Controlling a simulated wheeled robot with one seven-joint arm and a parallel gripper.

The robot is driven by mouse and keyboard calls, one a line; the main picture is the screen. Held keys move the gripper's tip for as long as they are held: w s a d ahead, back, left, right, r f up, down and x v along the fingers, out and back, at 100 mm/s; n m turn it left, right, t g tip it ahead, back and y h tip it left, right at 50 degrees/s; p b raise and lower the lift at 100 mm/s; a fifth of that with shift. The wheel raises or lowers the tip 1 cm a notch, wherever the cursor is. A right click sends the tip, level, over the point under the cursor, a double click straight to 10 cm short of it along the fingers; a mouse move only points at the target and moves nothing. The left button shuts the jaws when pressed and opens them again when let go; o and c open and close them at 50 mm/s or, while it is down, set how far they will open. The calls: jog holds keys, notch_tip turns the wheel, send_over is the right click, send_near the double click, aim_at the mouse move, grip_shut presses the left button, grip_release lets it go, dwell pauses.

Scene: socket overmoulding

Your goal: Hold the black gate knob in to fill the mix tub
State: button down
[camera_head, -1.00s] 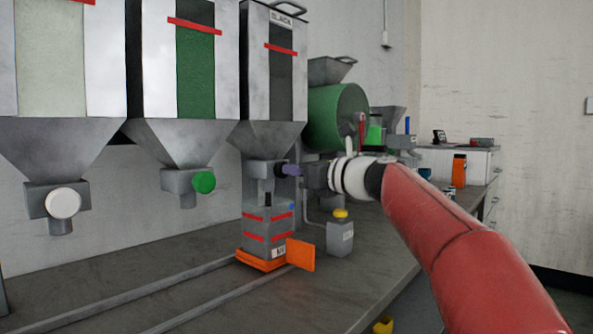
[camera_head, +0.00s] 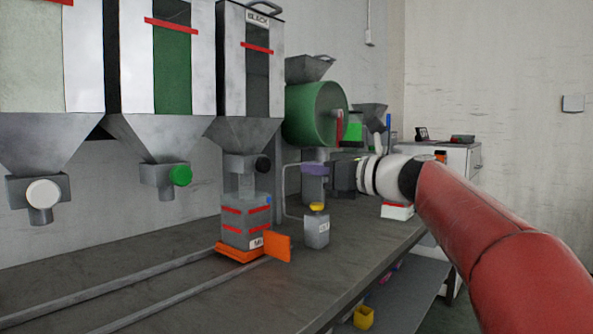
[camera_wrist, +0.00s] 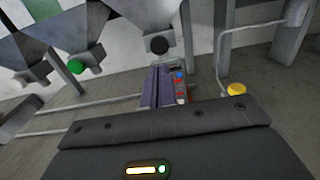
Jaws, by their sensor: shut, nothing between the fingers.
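The black gate knob (camera_head: 263,164) sits on the gate under the hopper labelled BLACK. It also shows as a dark disc in the wrist view (camera_wrist: 159,45). The grey mix tub (camera_head: 246,225), with red bands, stands upright on an orange base below that gate. Its fill level is not clear. My gripper (camera_head: 304,169) is shut with nothing in it, its purple fingers to the right of the knob and apart from it. In the wrist view the fingers (camera_wrist: 157,85) point toward the knob and partly hide the tub (camera_wrist: 181,88).
Hoppers with a green knob (camera_head: 181,175) and a white knob (camera_head: 43,194) stand to the left. A grey bottle with a yellow cap (camera_head: 316,228) stands right of the tub. An orange flap (camera_head: 278,247) sticks out beside the tub. Rails cross the bench (camera_head: 170,262).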

jog(key=shift+v, duration=1.2)
jog(key=shift+a, duration=0.1)
dwell(0.4)
